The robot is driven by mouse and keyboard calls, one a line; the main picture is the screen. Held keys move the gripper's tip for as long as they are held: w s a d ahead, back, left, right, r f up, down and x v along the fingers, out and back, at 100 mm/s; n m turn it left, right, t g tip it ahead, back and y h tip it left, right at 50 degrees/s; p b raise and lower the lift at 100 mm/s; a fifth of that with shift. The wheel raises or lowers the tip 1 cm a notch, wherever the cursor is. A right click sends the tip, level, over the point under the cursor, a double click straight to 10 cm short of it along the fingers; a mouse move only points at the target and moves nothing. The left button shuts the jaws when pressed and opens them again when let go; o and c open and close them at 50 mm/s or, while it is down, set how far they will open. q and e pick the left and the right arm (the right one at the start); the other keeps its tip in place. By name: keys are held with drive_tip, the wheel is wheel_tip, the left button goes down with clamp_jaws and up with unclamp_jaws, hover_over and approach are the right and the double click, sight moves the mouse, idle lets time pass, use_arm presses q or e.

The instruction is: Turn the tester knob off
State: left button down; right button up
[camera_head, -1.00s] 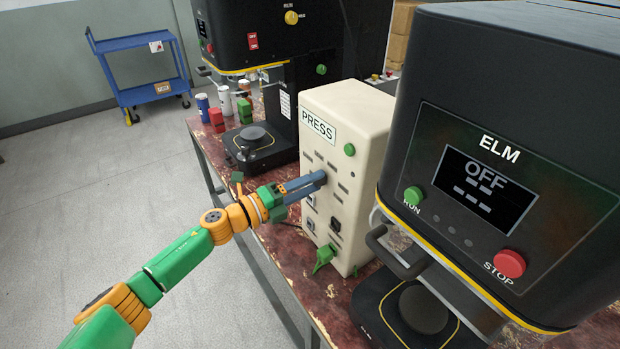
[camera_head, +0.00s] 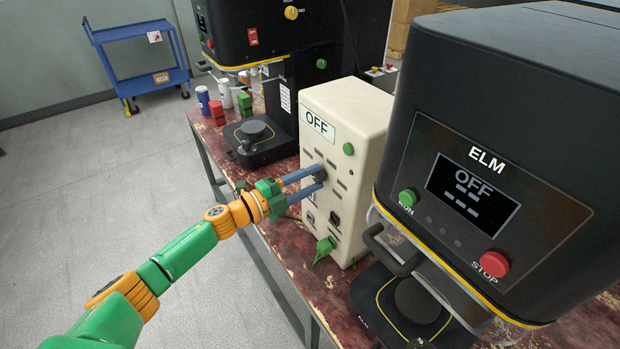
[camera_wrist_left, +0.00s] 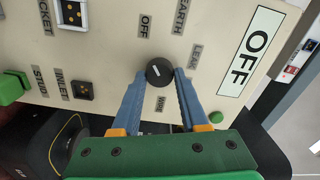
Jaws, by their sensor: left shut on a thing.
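The tester (camera_head: 345,120) is a cream box on the bench, and its panel display (camera_head: 320,126) reads OFF. Its round black knob (camera_wrist_left: 159,71) shows in the left wrist view, with a short white pointer mark slanted roughly toward the OFF label (camera_wrist_left: 145,26). My left gripper (camera_head: 321,176) reaches the tester's front face from the left. Its two blue fingers are shut on the knob, one on each side, as the left wrist view (camera_wrist_left: 160,78) shows. In the head view the fingertips mostly hide the knob. My right gripper is not in view.
A black ELM machine (camera_head: 500,110) with screen OFF stands close at the right, its bar handle (camera_head: 385,250) near the tester. Another black machine (camera_head: 270,40) stands behind. Small cans and blocks (camera_head: 217,112) sit at the bench's back left. A blue cart (camera_head: 140,60) stands beyond open floor.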

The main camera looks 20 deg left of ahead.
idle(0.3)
use_arm(q)
drive_tip(key=shift+c, duration=2.2)
unclamp_jaws()
drive_tip(key=shift+d, duration=0.1)
drive_tip(key=shift+s+a+f, duration=0.1)
drive_tip(key=shift+s+a, duration=0.15)
drive_tip(key=b+v, duration=0.1)
drive_tip(key=v, duration=0.5)
drive_tip(key=shift+b, duration=0.3)
drive_tip(key=shift+s, duration=0.1)
drive_tip(key=shift+a, duration=0.1)
